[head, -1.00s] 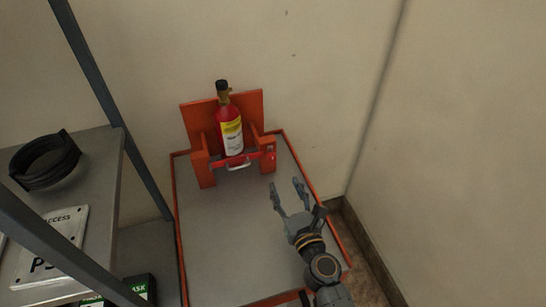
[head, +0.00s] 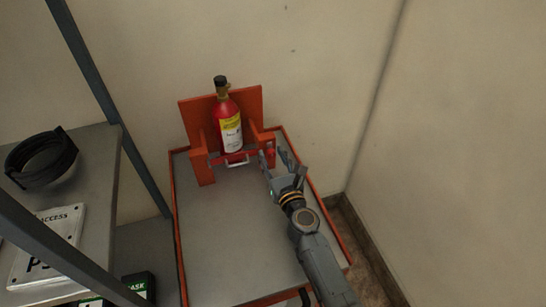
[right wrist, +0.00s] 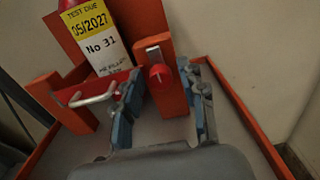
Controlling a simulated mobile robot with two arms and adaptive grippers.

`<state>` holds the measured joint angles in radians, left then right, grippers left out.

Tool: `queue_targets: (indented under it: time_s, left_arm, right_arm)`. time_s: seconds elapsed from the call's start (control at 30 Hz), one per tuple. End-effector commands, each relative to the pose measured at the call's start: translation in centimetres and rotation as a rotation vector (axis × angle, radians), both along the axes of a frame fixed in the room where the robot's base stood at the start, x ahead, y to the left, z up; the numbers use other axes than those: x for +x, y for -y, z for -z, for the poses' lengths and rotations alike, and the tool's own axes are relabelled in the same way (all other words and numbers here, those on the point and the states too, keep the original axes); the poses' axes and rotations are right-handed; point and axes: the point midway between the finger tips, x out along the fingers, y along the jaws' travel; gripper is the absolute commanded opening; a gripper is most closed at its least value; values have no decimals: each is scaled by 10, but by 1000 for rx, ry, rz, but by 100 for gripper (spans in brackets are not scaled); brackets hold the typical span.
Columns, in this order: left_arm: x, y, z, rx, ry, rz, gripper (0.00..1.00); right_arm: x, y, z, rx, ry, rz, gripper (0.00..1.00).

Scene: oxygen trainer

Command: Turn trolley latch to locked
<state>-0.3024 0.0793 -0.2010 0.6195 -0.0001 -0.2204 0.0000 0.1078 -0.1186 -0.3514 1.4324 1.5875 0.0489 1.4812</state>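The orange trolley (head: 188,225) has a grey deck and an orange cradle holding a red cylinder (head: 229,128) upright. A red knob with a silver strip, which looks like the latch (right wrist: 160,74), sits on the cradle's right post; it also shows in the head view (head: 270,151). A red bar with a silver handle (right wrist: 93,95) crosses the cylinder's front. My right gripper (head: 275,158) is open and empty close to the knob. In the right wrist view its fingers (right wrist: 163,105) stand either side of the post, with the knob between and just beyond them. I see no contact. My left gripper is out of view.
A grey shelf rack (head: 95,190) stands at the left, with a black coil (head: 42,158), a white sign (head: 50,240) and a dark green-labelled box (head: 138,286). Walls close in behind and to the right. The trolley deck is clear.

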Motion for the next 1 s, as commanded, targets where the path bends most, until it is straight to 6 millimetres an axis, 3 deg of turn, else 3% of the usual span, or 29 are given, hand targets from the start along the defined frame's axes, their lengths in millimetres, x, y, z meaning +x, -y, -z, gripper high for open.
queue_targets:
  time_s: [0.03, 0.17, 0.57, 1.0]
  left_arm:
    - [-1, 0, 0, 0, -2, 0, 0]
    - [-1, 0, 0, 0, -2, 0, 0]
    - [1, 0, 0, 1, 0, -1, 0]
    - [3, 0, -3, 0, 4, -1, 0]
  right_arm:
    - [0, 0, 0, 0, 0, 0, 25]
    - [0, 0, 0, 0, 0, 0, 0]
    - [0, 0, 0, -52, 17, 0, 0]
    - [-1, -1, 0, -376, 122, 0, 0]
